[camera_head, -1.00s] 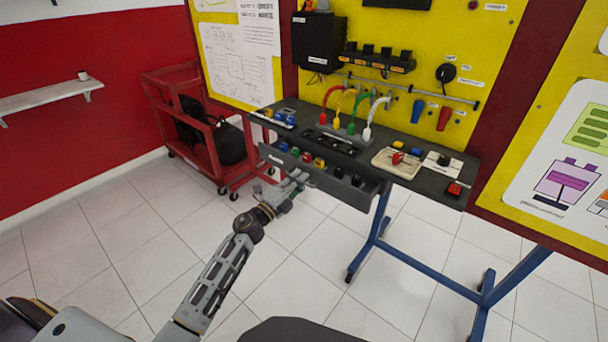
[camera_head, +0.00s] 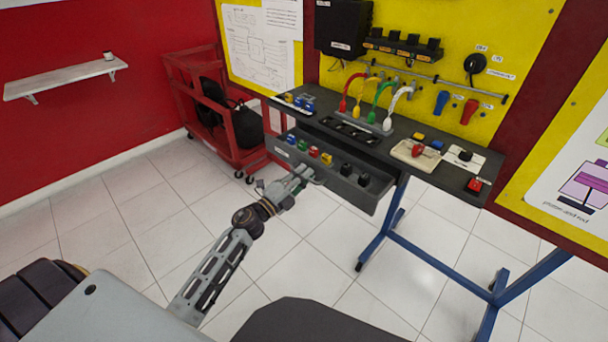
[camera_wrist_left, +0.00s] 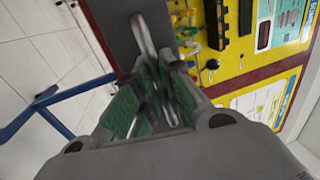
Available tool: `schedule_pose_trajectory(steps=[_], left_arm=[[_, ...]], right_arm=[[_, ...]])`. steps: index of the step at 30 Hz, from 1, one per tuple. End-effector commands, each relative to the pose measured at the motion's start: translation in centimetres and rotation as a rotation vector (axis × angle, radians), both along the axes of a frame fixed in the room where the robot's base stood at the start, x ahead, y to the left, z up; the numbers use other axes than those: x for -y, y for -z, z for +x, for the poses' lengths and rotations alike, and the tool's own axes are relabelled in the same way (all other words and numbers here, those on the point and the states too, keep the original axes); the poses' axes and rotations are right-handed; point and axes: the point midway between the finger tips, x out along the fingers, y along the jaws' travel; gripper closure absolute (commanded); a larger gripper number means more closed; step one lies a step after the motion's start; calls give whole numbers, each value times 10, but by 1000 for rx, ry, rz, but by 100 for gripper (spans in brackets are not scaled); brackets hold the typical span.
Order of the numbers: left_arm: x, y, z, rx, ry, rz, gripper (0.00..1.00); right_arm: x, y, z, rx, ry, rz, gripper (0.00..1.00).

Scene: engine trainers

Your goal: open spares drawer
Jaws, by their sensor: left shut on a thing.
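The spares drawer (camera_head: 330,177) is a dark grey drawer under the bench's left part. It stands pulled out, and several small coloured and black parts show inside it. My left gripper (camera_head: 304,175) is at the middle of the drawer's front. In the left wrist view its green-padded fingers (camera_wrist_left: 155,100) are closed around a pale metal handle (camera_wrist_left: 144,35) on the dark drawer front. The fingers hide part of the handle. My right gripper is not in view.
The bench top (camera_head: 385,150) holds coloured leads, a pale board and switches, with a yellow panel behind. A red trolley (camera_head: 240,160) with black bags stands left of the bench. Blue bench legs (camera_head: 385,230) stand to the right. The tiled floor (camera_head: 130,240) before the drawer is clear.

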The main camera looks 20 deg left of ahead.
Motion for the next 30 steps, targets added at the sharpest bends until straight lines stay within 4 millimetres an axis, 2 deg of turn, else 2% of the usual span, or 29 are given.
schedule_pose_trajectory(steps=[1,6,13,20,30], left_arm=[[0,2,0,-4,-1,1,87],[0,1,0,-2,-1,1,68],[0,0,0,-1,0,0,68],[-1,1,-3,0,0,0,68],[-8,5,-23,-1,-1,-1,68]], right_arm=[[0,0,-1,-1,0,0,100],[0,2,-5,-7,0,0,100],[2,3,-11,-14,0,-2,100],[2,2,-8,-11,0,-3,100],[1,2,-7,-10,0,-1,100]])
